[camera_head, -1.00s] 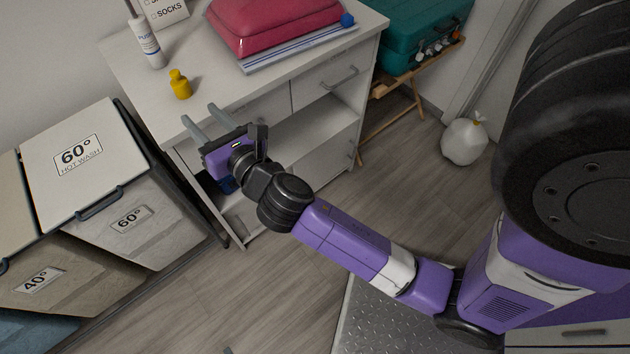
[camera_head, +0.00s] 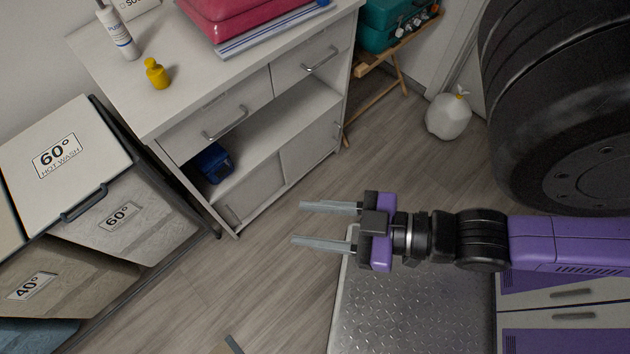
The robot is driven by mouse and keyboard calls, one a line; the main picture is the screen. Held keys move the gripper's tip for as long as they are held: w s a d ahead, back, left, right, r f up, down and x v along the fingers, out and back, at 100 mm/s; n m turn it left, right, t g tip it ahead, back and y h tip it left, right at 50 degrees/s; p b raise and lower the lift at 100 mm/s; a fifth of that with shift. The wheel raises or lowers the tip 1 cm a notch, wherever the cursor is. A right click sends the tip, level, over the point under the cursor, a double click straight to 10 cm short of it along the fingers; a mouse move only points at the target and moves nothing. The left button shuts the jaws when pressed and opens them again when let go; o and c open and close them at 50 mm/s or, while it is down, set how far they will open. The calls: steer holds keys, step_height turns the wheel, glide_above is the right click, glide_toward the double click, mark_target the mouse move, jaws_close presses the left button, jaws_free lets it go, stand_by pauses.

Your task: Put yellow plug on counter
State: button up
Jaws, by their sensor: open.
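The yellow plug (camera_head: 156,74) stands on the white counter (camera_head: 185,95), near its front left part. My gripper (camera_head: 296,226) is open and empty. It is over the floor in front of the cabinet, well to the right of and below the plug in the picture, pointing left. Nothing touches the plug.
A white bottle (camera_head: 118,34) stands behind the plug. Laundry bins (camera_head: 60,150) stand left of the cabinet. A blue object (camera_head: 214,163) sits in the cubby. A white bag (camera_head: 448,117) is on the floor.

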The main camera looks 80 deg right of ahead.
steer(key=shift+s, duration=0.1)
stand_by(0.7)
step_height(320, 180, up, 2)
steer(key=shift+r+p, duration=0.1)
steer(key=shift+p, duration=1)
